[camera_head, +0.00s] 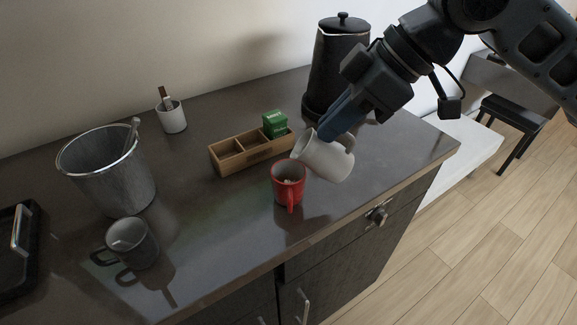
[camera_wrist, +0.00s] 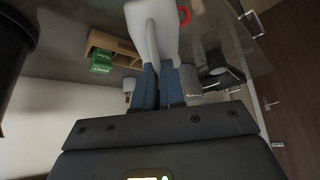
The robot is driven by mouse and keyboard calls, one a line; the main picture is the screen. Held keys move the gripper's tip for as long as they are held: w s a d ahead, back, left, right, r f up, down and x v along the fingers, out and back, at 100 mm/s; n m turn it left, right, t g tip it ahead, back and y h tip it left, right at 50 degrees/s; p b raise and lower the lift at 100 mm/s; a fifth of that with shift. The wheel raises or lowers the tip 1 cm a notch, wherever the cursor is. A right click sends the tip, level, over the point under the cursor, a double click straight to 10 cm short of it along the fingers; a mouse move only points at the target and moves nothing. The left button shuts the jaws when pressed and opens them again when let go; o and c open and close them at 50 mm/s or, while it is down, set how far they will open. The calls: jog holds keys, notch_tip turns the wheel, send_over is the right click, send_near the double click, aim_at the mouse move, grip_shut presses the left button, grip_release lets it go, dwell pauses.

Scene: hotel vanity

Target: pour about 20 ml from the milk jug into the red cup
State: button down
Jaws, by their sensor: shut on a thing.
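The white milk jug (camera_head: 328,160) is held tilted to the left above the counter, its lip over the right rim of the red cup (camera_head: 288,186). The red cup stands upright with its handle towards the front; something pale shows inside it. My gripper (camera_head: 340,127) is shut on the jug. In the wrist view, the blue fingers of my gripper (camera_wrist: 160,80) close on the white jug (camera_wrist: 152,32), and a bit of the red cup (camera_wrist: 184,14) shows beyond it. I cannot tell whether milk is flowing.
A wooden tray (camera_head: 232,166) with a green box (camera_head: 275,124) stands behind the cup. A black kettle (camera_head: 336,70) is at the back. A grey mug (camera_head: 132,243), ice bucket (camera_head: 106,172), white holder (camera_head: 172,117) and black tray (camera_head: 28,262) are left. The counter's front edge lies close by.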

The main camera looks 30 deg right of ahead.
jog(key=shift+w+a+h+p, duration=0.1)
jog(key=shift+w+h+p, duration=0.05)
jog(key=shift+h+p, duration=0.15)
jog(key=shift+s+d+f, duration=0.1)
jog(key=shift+s+d, duration=0.1)
jog(key=shift+s+d, duration=0.1)
dwell(0.6)
jog(key=shift+w+a+g+h+p, duration=0.3)
jog(key=shift+g+h+p, duration=0.15)
jog(key=shift+p, duration=0.4)
dwell(1.4)
